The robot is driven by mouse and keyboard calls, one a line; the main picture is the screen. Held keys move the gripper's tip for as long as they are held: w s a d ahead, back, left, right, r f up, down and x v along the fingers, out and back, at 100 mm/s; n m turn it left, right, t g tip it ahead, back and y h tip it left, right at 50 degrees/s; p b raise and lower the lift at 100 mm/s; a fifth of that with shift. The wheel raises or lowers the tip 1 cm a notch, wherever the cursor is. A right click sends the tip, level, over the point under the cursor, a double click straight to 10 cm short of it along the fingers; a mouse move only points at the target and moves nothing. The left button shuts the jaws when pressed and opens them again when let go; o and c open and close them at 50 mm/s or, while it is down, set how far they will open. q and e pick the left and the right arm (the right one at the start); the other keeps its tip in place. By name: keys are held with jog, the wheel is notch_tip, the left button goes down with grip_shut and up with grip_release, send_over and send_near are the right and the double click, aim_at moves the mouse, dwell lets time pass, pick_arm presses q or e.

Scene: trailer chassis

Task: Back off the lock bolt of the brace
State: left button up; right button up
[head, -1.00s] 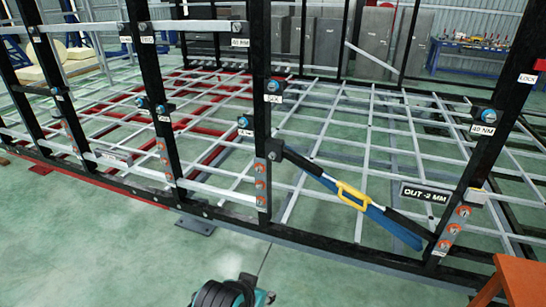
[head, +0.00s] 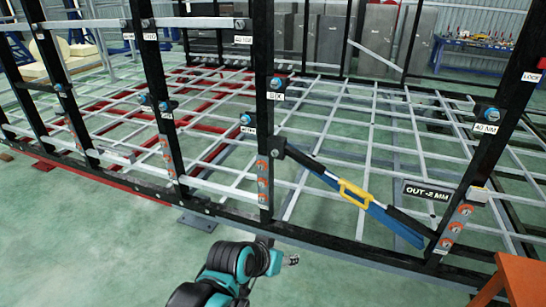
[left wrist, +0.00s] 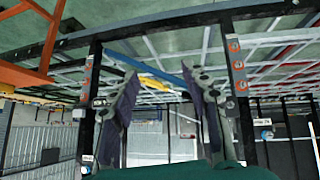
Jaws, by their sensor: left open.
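The brace, a blue bar with a yellow handle (head: 355,192), slants between two black posts in the head view. It also shows beyond my fingers in the left wrist view (left wrist: 124,60). A sign reading "OUT -2 MM" (head: 428,192) is near its lower end. A red-topped part (head: 541,64) sits above a "LOCK" label (head: 530,77) at the right edge. A blue-headed bolt (head: 490,114) is above a "40 NM" label.
Other blue-headed bolts (head: 277,83) sit on the black posts. Orange bolts on plates (head: 455,226) are near the post feet. An orange stand (head: 520,278) is at the lower right. The green floor in front of the frame is clear.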

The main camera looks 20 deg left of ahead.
aim_at(274, 154)
pick_arm(q)
jog(key=w+a+r+n+t+h, duration=0.1)
jog(key=w+a+r+t, duration=0.15)
jog(key=w, duration=1.15)
jog(key=w+a+r+n+t+h, duration=0.1)
jog(key=w+a+r+t, duration=0.15)
jog(key=w, duration=1.05)
jog(key=w+a+f+n+t+y, duration=0.2)
jog(key=w+a+f, duration=0.3)
jog(key=w+a, duration=0.25)
jog(key=w+a+f+n+t+y, duration=0.2)
jog(key=w+a+f+t, duration=0.15)
jog(key=w+a, duration=0.35)
jog(key=shift+g, duration=0.45)
jog(key=w, duration=0.1)
jog(key=w+b, duration=0.1)
jog(key=w, duration=0.2)
jog(key=shift+w+a+f, duration=0.35)
jog(key=shift+f, duration=0.05)
jog(key=shift+w+r+b, duration=0.1)
jog(key=shift+w+b, duration=0.25)
jog(key=shift+w, duration=0.3)
grip_shut()
